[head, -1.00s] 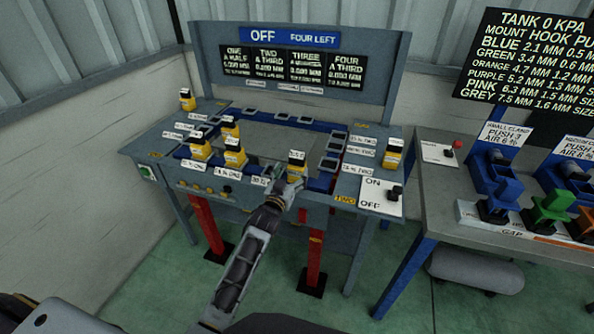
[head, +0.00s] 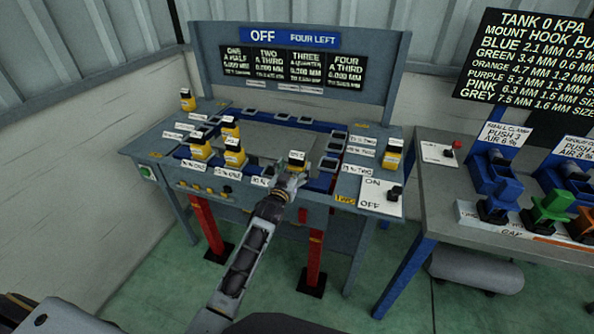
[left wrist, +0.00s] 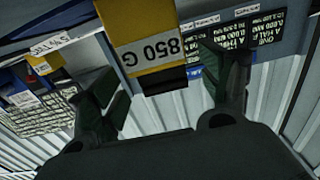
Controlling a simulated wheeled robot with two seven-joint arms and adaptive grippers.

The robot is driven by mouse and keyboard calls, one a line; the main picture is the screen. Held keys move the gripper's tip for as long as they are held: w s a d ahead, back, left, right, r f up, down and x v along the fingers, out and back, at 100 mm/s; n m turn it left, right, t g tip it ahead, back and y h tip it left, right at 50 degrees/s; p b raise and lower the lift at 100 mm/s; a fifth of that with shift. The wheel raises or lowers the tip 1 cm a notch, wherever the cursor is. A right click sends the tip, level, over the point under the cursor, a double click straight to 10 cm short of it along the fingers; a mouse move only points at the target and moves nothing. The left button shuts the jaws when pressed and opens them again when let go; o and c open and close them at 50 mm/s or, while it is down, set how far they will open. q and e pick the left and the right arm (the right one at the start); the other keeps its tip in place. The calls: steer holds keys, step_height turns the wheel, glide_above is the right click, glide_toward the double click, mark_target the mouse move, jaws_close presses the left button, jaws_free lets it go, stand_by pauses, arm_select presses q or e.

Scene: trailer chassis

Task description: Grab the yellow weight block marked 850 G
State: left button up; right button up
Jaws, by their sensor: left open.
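The yellow weight block marked 850 G (left wrist: 145,42) fills the top middle of the left wrist view. Its white label reads upside down there. In the head view the block (head: 297,157) stands at the front of the grey bench, with its lower part hidden by my gripper. My left gripper (head: 288,179) is close in front of it at the bench's front edge. In the left wrist view my left gripper (left wrist: 163,72) is open, with one finger on each side of the block and gaps visible. My right gripper is out of view.
Several other yellow blocks stand on the bench, such as one at the left (head: 200,149) and one at the right (head: 392,158). Blue slots (head: 332,163) line the bench. A sign board (head: 297,65) rises behind. A second table (head: 450,205) stands right.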

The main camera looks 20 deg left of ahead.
mark_target(296, 163)
arm_select(q)
steer(key=shift+w+d, duration=0.1)
steer(key=shift+w, duration=1.65)
steer(key=c, duration=1.7)
steer(key=shift+r, duration=0.15)
jaws_close()
steer(key=shift+r, duration=5.05)
